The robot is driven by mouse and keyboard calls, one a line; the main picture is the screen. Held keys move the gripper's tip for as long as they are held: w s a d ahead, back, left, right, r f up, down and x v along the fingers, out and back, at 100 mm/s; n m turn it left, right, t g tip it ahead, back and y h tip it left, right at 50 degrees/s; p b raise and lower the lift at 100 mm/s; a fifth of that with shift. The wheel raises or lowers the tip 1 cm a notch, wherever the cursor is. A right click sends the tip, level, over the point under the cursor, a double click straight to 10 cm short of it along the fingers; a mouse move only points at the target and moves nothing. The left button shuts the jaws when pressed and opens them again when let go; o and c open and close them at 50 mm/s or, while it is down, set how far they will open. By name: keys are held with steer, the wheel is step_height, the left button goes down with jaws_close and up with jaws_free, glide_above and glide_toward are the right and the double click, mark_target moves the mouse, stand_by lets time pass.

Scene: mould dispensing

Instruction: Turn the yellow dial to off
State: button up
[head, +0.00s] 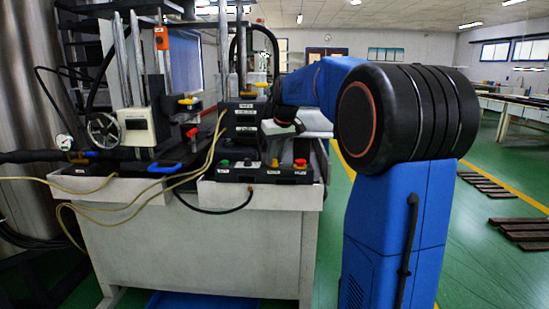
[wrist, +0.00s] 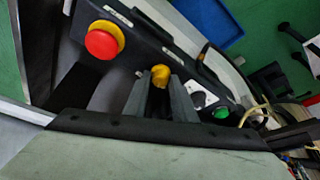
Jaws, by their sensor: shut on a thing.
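The yellow dial (wrist: 160,74) is a small knob on the dark control panel (wrist: 185,55), seen in the wrist view between a red button and a green button. My gripper (wrist: 160,88) reaches down to it, with its grey fingers on either side of the knob. It is shut on the dial. The fingers partly hide the dial, so its pointer and exact setting cannot be read. In the head view, the panel (head: 255,176) sits on the front of the pale machine, under my arm's end. The fingertips are hard to make out there.
A red button (wrist: 103,40) with a yellow collar stands on one side of the dial. A green button (wrist: 221,113) stands on the other. In the head view, yellowish hoses (head: 135,196) hang left of the panel.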

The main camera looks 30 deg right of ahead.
steer(key=shift+d+n+y, duration=0.15)
steer(key=shift+n+y, duration=0.35)
steer(key=shift+n, duration=1.1)
steer(key=shift+c, duration=0.2)
steer(key=o, duration=1.1)
steer(key=shift+c, duration=0.2)
steer(key=v, duration=1.7)
steer(key=shift+d+r, duration=0.2)
